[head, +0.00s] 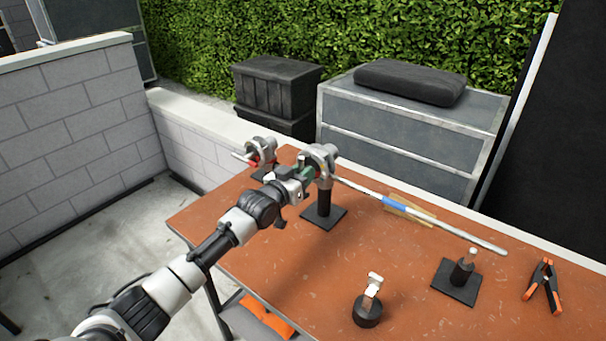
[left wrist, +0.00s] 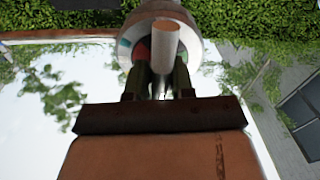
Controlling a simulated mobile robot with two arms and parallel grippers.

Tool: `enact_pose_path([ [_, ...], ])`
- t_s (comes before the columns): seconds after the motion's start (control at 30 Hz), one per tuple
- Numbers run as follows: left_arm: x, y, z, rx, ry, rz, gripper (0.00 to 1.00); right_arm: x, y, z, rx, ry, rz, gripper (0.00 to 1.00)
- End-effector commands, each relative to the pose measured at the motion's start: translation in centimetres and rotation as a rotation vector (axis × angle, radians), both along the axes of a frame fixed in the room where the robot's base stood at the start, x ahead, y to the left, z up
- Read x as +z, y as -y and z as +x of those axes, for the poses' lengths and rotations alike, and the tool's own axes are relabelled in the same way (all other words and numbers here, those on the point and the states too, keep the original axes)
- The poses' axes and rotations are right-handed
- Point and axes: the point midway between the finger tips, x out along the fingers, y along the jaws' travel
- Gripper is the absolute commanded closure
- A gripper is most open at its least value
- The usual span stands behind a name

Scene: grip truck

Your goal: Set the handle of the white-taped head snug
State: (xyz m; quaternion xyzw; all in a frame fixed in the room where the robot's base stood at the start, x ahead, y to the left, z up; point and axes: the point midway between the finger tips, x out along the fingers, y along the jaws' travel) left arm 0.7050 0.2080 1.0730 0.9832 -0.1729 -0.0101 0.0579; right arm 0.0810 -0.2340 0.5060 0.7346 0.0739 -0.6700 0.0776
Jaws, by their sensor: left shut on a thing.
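A silver grip head (head: 322,155) stands on a black post with a square base, near the back of the orange table. My left gripper (head: 304,171) is at this head's left side, shut on its handle. In the left wrist view, the two fingers (left wrist: 160,82) close below a pale round bar end (left wrist: 165,38), in front of the round head (left wrist: 137,46). The fingers hide most of the handle. A second head (head: 262,146) with a red part stands further back left. I cannot make out white tape on either head. My right gripper is not in view.
A long silver rod (head: 460,236) with a blue band runs from the nearer head to the right. A small post on a black plate (head: 455,281), a round-based piece (head: 368,311) and an orange-tipped clamp (head: 543,287) stand or lie on the table (head: 300,275).

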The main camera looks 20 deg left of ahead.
Motion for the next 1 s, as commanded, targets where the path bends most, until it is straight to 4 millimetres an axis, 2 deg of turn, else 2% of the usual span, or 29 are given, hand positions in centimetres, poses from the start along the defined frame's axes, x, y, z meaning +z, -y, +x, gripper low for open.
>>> enact_pose_path([
  [0.43,-0.09,0.04,-0.03,0.000,-0.006,-0.008,1.00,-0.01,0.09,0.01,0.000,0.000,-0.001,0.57],
  [0.47,-0.09,0.04,-0.03,0.000,-0.006,-0.008,0.75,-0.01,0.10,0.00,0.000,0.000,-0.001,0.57],
  [0.6,-0.08,0.03,-0.02,0.000,-0.005,-0.009,0.54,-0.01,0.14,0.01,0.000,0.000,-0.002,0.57],
  [0.63,-0.07,0.04,-0.01,0.000,-0.005,-0.009,0.51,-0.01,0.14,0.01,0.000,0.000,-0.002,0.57],
  [1.0,-0.11,-0.12,-0.49,-0.001,-0.004,-0.009,0.51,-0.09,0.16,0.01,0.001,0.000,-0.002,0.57],
])
